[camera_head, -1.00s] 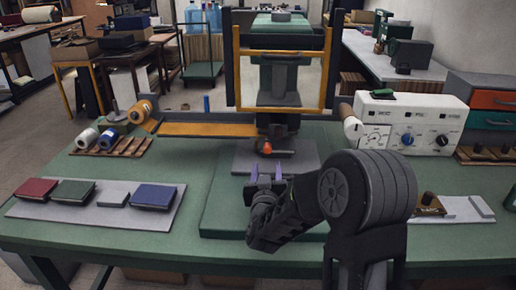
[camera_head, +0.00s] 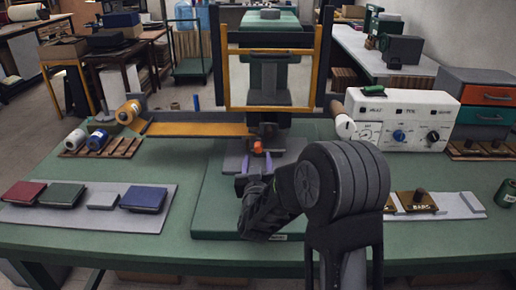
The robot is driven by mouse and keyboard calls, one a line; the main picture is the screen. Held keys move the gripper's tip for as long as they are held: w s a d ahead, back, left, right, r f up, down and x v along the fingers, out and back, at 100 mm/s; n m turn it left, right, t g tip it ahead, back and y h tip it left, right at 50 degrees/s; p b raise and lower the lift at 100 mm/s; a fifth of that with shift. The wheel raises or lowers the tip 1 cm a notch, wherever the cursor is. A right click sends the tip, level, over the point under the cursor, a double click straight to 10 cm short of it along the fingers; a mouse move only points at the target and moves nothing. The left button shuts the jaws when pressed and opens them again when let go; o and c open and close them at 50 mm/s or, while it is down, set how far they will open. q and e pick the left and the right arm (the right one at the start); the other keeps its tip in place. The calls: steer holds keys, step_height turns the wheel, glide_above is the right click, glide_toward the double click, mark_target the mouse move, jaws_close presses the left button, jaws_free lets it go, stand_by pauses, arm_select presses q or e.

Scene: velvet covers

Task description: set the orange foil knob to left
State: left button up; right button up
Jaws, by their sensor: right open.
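The small orange knob (camera_head: 257,147) is at the front of the black press (camera_head: 270,75), above its grey bed plate. My right gripper (camera_head: 257,162) is open, with two pale purple fingers pointing away from me. Its fingertips are just in front of and around the lower front of the knob in the picture. I cannot tell whether they touch it. The way the knob points is too small to read. My left gripper is not in view.
Foil rolls (camera_head: 98,139) lie on a wooden rack at left. Books rest on a grey board (camera_head: 100,219) at front left. An orange-brown bar (camera_head: 200,130) extends left from the press.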

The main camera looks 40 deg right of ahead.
mark_target(258, 150)
steer(key=x, duration=0.7)
steer(key=shift+c, duration=0.4)
jaws_close()
stand_by(0.9)
